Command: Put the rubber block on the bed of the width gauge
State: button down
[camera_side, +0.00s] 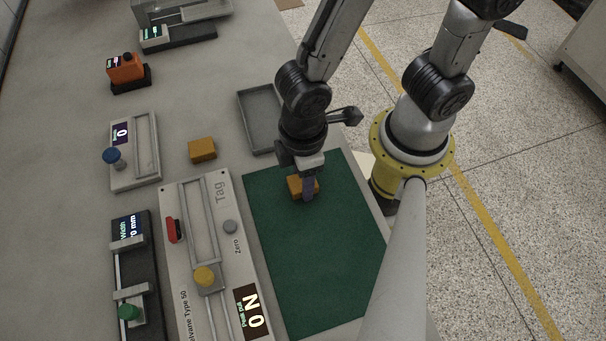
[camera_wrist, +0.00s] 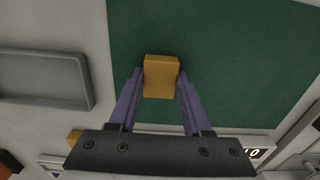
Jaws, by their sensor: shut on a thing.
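An orange-yellow block (camera_side: 294,187) is at the top part of the green mat. It also shows between my fingers in the wrist view (camera_wrist: 161,75). My gripper (camera_side: 308,194) points down and is shut on this block, one finger on each side; the near finger hides part of it in the side view. Whether the block touches the mat is hard to tell. A similar block (camera_side: 202,149) lies on the table to the left. I cannot tell by look which is rubber. The width gauge (camera_side: 128,270), black with a lit display, metal jaws and a green knob, stands at the lower left, its bed empty.
A long grey "Tag" tester (camera_side: 222,258) lies between the width gauge and the green mat (camera_side: 310,270). A grey tray (camera_side: 258,122) is behind the mat. A blue-knobbed gauge (camera_side: 134,150), an orange device (camera_side: 127,70) and another instrument (camera_side: 178,38) stand further back.

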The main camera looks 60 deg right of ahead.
jog(key=shift+f, duration=0.2)
jog(key=shift+c, duration=1.7)
grip_release()
jog(key=shift+r, duration=0.1)
